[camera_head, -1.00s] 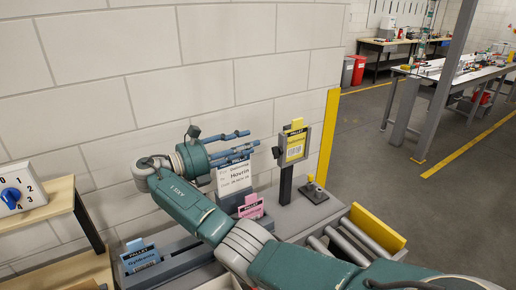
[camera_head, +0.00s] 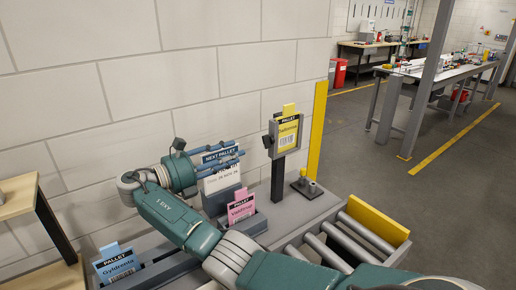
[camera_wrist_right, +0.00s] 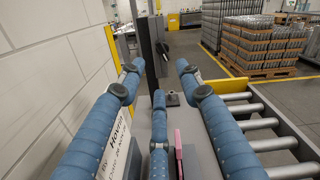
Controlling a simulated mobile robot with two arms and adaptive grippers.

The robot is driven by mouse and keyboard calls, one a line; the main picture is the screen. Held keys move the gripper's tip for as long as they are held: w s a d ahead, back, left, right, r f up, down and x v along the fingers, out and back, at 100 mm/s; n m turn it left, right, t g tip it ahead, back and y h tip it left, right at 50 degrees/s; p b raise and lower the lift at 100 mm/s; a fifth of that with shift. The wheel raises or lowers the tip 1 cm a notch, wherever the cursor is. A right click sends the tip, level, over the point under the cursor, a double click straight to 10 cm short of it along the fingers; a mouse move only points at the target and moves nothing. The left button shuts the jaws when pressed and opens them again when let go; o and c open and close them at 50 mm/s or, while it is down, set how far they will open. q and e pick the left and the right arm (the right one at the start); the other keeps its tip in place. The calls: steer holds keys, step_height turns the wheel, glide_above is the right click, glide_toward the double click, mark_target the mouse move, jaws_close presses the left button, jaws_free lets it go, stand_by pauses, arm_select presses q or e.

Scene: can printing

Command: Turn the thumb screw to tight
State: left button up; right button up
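A dark round knob (camera_head: 268,141), which looks like the thumb screw, sits on the left side of the grey frame (camera_head: 285,134) holding a yellow pallet card. The frame stands on a dark post (camera_head: 278,180). A dark knob, probably the same one, shows beside the post in the right wrist view (camera_wrist_right: 163,48). My right gripper (camera_head: 241,154) points toward the frame, its blue fingers left of the knob, slightly lower and apart from it. The wrist view shows the fingers (camera_wrist_right: 158,75) spread, with nothing between them. How tight the screw is cannot be seen. My left gripper is not in view.
A white "Next pallet" card (camera_head: 221,180) is behind my right fingers, with a pink card (camera_head: 241,209) below. A blue card (camera_head: 117,265) is at lower left. A small metal knob on a dark plate (camera_head: 307,186) is right of the post. Rollers (camera_head: 345,240) lie further right.

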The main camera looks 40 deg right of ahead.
mark_target(268, 141)
steer(key=s+d+p, duration=0.1)
steer(key=d+p, duration=0.2)
steer(key=d, duration=0.6)
steer(key=shift+d, duration=0.4)
steer(key=shift+s, duration=0.1)
jaws_close()
